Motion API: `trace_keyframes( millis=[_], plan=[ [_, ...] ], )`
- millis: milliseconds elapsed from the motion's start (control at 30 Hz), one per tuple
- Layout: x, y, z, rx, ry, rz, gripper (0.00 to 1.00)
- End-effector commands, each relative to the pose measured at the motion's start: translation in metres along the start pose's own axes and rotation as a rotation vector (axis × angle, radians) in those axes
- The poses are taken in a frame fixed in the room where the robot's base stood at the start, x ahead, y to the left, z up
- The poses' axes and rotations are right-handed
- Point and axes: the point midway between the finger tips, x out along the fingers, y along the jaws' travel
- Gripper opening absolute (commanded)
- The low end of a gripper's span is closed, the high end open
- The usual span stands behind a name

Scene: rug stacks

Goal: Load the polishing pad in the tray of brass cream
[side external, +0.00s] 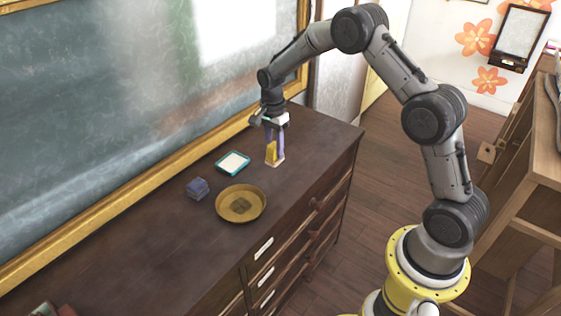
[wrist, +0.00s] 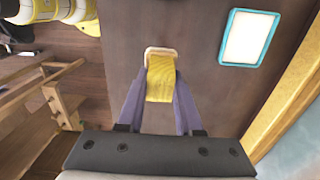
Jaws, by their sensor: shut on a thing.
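My gripper (side external: 275,148) points down over the dresser top and is shut on the polishing pad (side external: 271,152), a yellow block with a pale base. In the wrist view the pad (wrist: 160,80) sits between my two purple fingers (wrist: 161,92), its pale base showing beyond the yellow part. I cannot tell whether the base touches the dresser. The tray of brass cream (side external: 219,163) is a flat teal-rimmed tray with a whitish fill. It lies left of the pad in the side view, apart from it, and at the upper right in the wrist view (wrist: 224,46).
A round brass-coloured dish (side external: 223,208) with a dark square patch inside stands in front of the tray. The gold-framed board (side external: 140,172) rises along the back of the dresser (side external: 320,150). The surface between pad and tray is clear.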

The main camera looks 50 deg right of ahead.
Motion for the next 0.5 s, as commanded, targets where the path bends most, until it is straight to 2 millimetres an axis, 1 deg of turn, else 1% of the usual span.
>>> trace_keyframes(
  millis=[33,200,333,500],
  plan=[
    [-0.009,-0.017,0.001,0.001,0.001,-0.007,0.0],
    [-0.032,-0.065,0.007,0.003,0.003,-0.012,0.0],
    [-0.042,-0.097,0.016,-0.005,0.005,-0.021,0.0],
    [-0.043,-0.126,0.03,-0.022,0.007,-0.039,0.0]
  ],
)
